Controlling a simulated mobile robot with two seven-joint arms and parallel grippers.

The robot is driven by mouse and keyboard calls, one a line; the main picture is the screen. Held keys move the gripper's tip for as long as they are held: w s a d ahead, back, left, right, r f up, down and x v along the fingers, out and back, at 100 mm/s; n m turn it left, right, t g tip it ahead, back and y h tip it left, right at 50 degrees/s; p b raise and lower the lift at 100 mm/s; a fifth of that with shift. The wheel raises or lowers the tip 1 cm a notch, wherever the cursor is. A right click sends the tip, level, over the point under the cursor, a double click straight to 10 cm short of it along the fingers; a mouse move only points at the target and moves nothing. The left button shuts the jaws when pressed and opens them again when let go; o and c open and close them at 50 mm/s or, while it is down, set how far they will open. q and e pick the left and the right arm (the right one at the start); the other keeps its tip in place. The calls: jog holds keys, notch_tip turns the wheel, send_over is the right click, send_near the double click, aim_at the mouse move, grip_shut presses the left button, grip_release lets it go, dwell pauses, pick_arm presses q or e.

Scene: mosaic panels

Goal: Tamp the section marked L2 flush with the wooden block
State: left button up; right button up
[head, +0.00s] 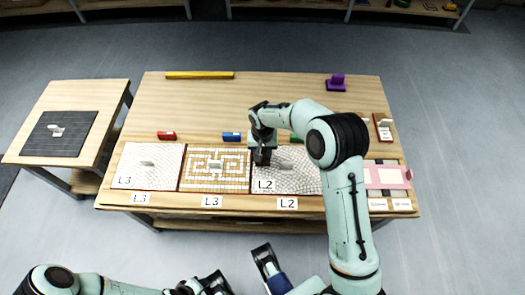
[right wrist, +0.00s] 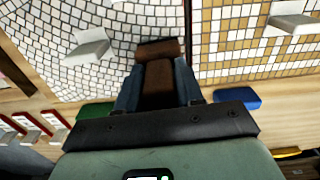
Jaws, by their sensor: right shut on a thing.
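The L2 panel (head: 300,181) is a white mosaic at the right of three panels on the table; its L2 labels show on its lower left and on the table edge below. My right gripper (head: 262,147) is over its upper left part, shut on the wooden block (head: 263,158). In the right wrist view the brown wooden block (right wrist: 160,80) sits between blue fingers, its end over the white tiles near the border with the tan panel. I cannot tell whether it touches the tiles.
Two panels marked L3, one white (head: 150,170) and one tan-patterned (head: 228,164), lie to the left. Behind the panels are red (head: 167,135), blue (head: 232,136) and green (head: 296,138) blocks. A pink piece (head: 405,175) lies at the right. The table's back middle is clear.

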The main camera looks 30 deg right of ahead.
pick_arm(q)
jog(key=shift+s+f, duration=0.1)
jog(key=shift+f, duration=0.25)
pick_arm(e)
jog(key=shift+f, duration=0.45)
dwell(0.4)
jog(key=shift+r+p, duration=2.2)
jog(key=shift+r, duration=1.45)
pick_arm(q)
jog(key=r, duration=0.5)
jog(key=shift+w+r, duration=0.3)
jog(key=shift+s, duration=0.15)
jog(key=s+d+g, duration=0.2)
jog(key=s, duration=0.3)
pick_arm(e)
jog(key=shift+f, duration=0.35)
notch_tip(320, 180, down, 5)
jog(key=b, duration=0.3)
jog(key=shift+r, duration=0.15)
pick_arm(q)
jog(key=shift+t, duration=0.9)
jog(key=shift+w+a+f, duration=0.25)
jog(key=shift+w+f, duration=0.4)
jog(key=shift+w+a+f, duration=0.25)
jog(key=shift+w+f, duration=0.35)
jog(key=shift+w, duration=0.05)
jog(key=shift+w+a+f, duration=0.25)
jog(key=shift+w+f, duration=0.4)
pick_arm(e)
jog(key=shift+f, duration=0.3)
